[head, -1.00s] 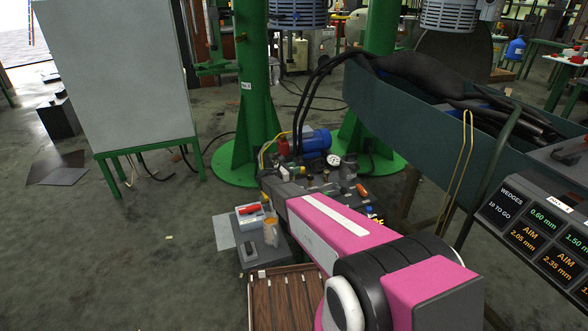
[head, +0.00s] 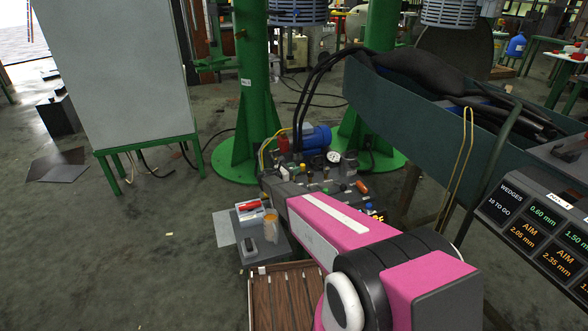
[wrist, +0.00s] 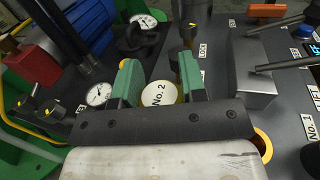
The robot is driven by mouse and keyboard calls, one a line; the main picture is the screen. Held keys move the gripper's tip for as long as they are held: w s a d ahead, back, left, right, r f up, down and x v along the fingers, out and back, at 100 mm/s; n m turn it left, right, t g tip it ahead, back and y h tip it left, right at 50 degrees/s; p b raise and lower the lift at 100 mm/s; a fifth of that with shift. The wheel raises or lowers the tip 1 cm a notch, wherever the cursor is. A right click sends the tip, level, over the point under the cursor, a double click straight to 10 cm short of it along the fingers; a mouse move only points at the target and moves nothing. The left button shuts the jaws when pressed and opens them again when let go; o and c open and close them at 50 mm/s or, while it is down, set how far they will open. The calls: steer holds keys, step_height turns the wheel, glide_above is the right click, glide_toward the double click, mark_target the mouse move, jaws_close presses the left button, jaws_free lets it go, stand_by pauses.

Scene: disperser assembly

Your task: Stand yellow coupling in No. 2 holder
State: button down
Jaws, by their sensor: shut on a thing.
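My gripper (wrist: 158,82) has its two green fingers over the dark panel, with a white round face marked No. 2 (wrist: 158,94) between them. Yellow shows at the edge of this face beside the right finger, a small part of the yellow coupling (wrist: 180,95). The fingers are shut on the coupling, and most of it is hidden. I cannot tell whether it touches the No. 2 holder, which I cannot make out separately. In the head view my pink arm reaches to the panel (head: 330,186) and hides the gripper.
In the wrist view, gauges (wrist: 98,94), a red block (wrist: 34,65) and black cables lie left. A grey box (wrist: 250,75) and an orange ring (wrist: 263,146) are right, near the No. 1 label (wrist: 312,126). A wooden slatted tray (head: 285,298) stands below the panel in the head view.

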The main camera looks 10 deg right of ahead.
steer(key=shift+f, duration=0.25)
steer(key=c, duration=0.6)
jaws_free()
steer(key=shift+f, duration=0.1)
steer(key=shift+a, duration=0.1)
steer(key=v, duration=1)
steer(key=shift+s+a, duration=0.25)
